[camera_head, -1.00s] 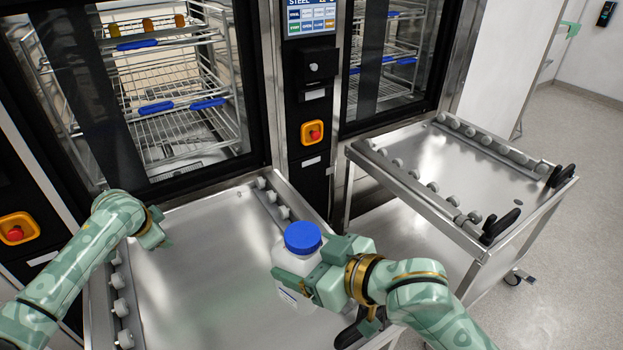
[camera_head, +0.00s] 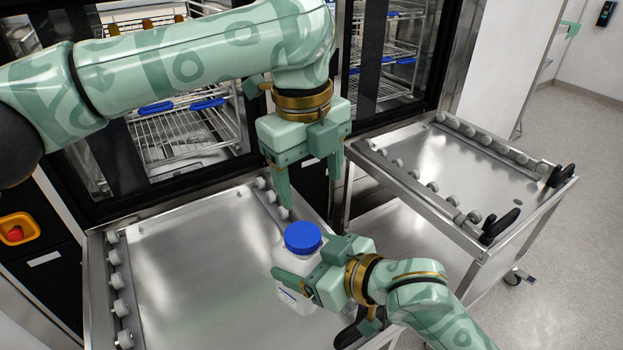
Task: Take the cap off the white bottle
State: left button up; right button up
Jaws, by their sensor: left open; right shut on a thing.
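The white bottle (camera_head: 292,262) stands upright over the right part of the near steel trolley top. Its blue cap (camera_head: 303,237) is on it. My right gripper (camera_head: 298,283) is shut on the bottle's body from the right, its fingers around the side below the cap. My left gripper (camera_head: 308,190) is open and empty, pointing down above and slightly behind the cap. Its fingertips are apart from the cap. Part of the bottle's right side is hidden behind my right gripper.
The near trolley (camera_head: 190,275) has rollers along its sides and a bare top left of the bottle. A second empty trolley (camera_head: 470,170) stands to the right. Washer cabinets with glass doors and racks (camera_head: 185,130) rise behind. A red emergency button (camera_head: 15,233) is at the left.

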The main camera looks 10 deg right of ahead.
aim_at(309, 229)
pick_arm(q)
jog(key=shift+s+r+m+y, duration=0.25)
jog(key=shift+s+m+y, duration=0.15)
jog(key=shift+s, duration=0.35)
jog(key=shift+s+a+f, duration=0.15)
jog(key=shift+s, duration=0.15)
notch_tip(309, 229, down, 8)
jog(key=shift+r, duration=0.1)
jog(key=c, duration=1.4)
grip_shut()
jog(key=n, duration=0.5)
jog(key=shift+w+n+g, duration=0.25)
jog(key=shift+n+g, duration=0.05)
jog(key=shift+n, duration=0.1)
jog(key=shift+r, duration=0.2)
